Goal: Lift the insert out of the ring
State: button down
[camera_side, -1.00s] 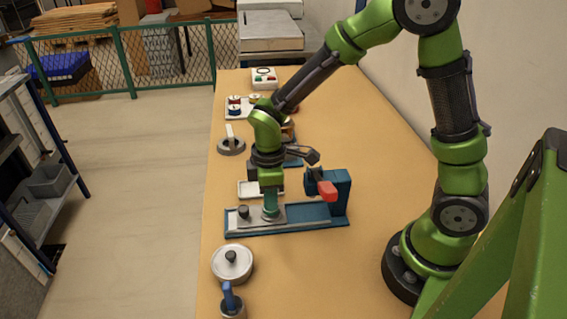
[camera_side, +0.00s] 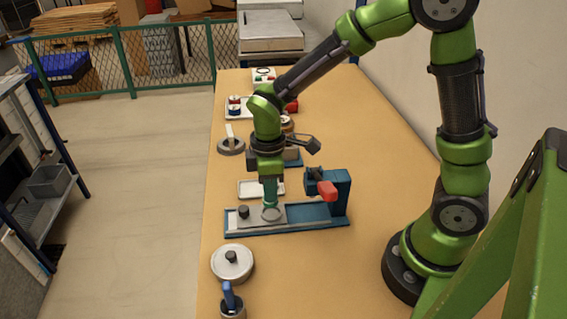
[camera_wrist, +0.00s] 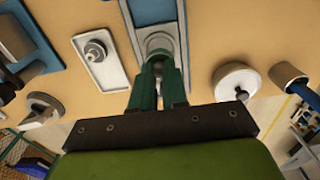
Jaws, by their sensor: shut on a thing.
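The ring (camera_side: 272,214) is a pale round rim on the grey plate of the blue slide fixture; it also shows in the wrist view (camera_wrist: 159,43), beyond my fingertips. My gripper (camera_side: 270,204) points straight down just above the ring, with its green fingers close together. The fingers also show in the wrist view (camera_wrist: 158,84). My gripper is shut on the insert, which is mostly hidden by the fingers; its outline cannot be told apart from them. Whether its lower end is clear of the ring cannot be told.
A dark knob (camera_side: 243,211) stands on the plate, left of the ring. A blue block with a red handle (camera_side: 327,190) rises at the right. A white tray (camera_side: 247,188) lies behind, holding a round metal piece (camera_wrist: 95,50). A lidded round pot (camera_side: 232,263) stands in front.

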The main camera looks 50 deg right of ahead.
jog(key=shift+r, duration=2.05)
